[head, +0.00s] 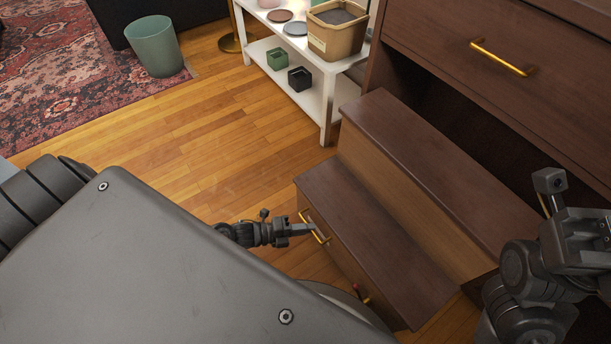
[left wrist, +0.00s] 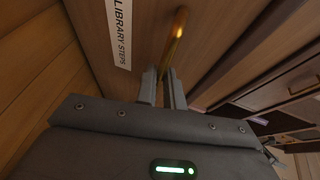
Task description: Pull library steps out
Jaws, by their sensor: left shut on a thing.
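The library steps (head: 360,225) are dark brown wooden steps standing out from the cabinet, with two treads visible. A gold handle (head: 316,228) is on their front face. My left gripper (head: 308,229) is shut on this handle. In the left wrist view, the gripper fingers (left wrist: 163,88) close around the near end of the gold handle (left wrist: 179,25). A white label (left wrist: 119,32) reading "LIBRARY STEPS" is beside it. Part of my right arm shows at the right of the head view, over the steps; its fingertips are not clear.
The dark cabinet (head: 450,25) with a gold drawer handle (head: 502,57) rises behind the steps. A white shelf table (head: 327,105) with a box (head: 337,38) stands near the steps' far end. A green bin (head: 154,46) stands by the red rug (head: 65,70). The wooden floor (head: 215,130) between is clear.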

